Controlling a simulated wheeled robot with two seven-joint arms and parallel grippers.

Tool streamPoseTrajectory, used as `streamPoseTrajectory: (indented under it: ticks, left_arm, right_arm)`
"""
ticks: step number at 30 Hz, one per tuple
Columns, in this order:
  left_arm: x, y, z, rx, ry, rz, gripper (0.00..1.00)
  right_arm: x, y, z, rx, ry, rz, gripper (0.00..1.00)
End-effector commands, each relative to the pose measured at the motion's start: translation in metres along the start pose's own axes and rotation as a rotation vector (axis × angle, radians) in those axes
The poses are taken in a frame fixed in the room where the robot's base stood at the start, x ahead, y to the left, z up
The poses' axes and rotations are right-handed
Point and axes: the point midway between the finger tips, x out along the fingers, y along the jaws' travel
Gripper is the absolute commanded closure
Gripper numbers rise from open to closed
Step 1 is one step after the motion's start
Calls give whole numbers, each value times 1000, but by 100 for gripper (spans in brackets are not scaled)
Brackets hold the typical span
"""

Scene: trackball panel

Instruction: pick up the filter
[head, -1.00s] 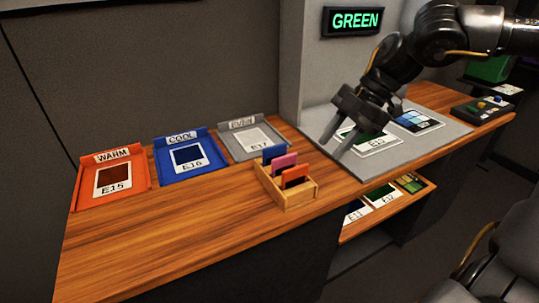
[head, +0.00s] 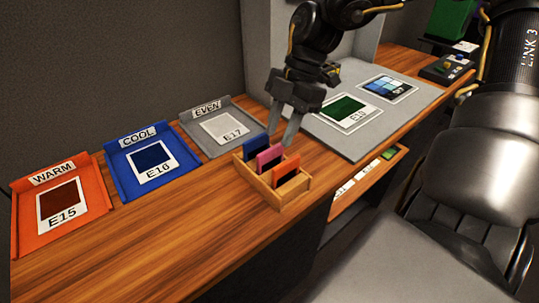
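Three upright filters stand in a small wooden holder (head: 296,190) on the counter: a dark blue one (head: 256,146), a magenta one (head: 270,158) and an orange one (head: 286,170). My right gripper (head: 282,135) points down just behind and to the right of the holder in the head view. Its two fingers are apart with nothing seen between them. The fingertips are close to the filters, but I cannot tell whether they touch any. My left gripper is not in view.
Three trays line the counter's back: orange WARM (head: 89,219), blue COOL (head: 124,183) and grey EVEN (head: 190,128), each with a card. A grey panel (head: 330,140) holds a green card (head: 348,112). An open drawer (head: 368,180) lies below. The counter's front left is clear.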

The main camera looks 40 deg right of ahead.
Motion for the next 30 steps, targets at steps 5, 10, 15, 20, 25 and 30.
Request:
streamPoseTrajectory:
  ticks: [5, 10, 15, 20, 25, 30]
  left_arm:
    - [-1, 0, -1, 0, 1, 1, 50]
    - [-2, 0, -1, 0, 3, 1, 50]
    - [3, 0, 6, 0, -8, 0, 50]
    - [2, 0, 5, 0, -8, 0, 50]
    - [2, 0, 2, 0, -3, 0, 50]
    - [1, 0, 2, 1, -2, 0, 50]
  right_arm:
    - [6, 1, 0, -1, 0, 1, 65]
    - [20, 2, 1, 0, 0, -5, 65]
    - [46, 4, 3, -1, -1, -3, 65]
    - [57, 4, 2, -2, 1, -1, 65]
    - [58, 4, 2, -2, 0, 0, 65]
    - [57, 4, 2, -2, 0, 1, 81]
